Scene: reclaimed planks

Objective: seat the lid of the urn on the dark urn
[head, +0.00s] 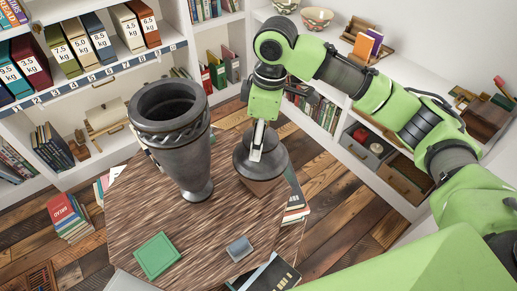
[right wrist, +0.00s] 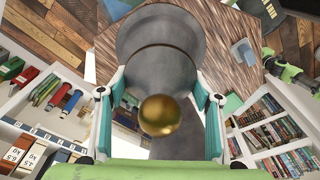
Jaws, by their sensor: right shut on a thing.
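The dark urn (head: 185,155) stands upright on the wooden table, its mouth open and a patterned band around its rim. My right gripper (head: 257,148) is right of the urn, shut on the lid of the urn (head: 275,160), a dark grey dome. In the right wrist view the lid (right wrist: 162,65) sits between the two fingers, its gold knob (right wrist: 160,115) facing the camera. A brown block (head: 262,187) shows just under the lid; I cannot tell whether they touch. My left gripper is not in view.
The table (head: 135,215) has a green square (head: 157,256) and a small grey item (head: 239,249) near its front. Books (head: 272,275) lie beyond its front edge and more stand stacked at left (head: 68,215). White shelves line the back and right. The table's left side is clear.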

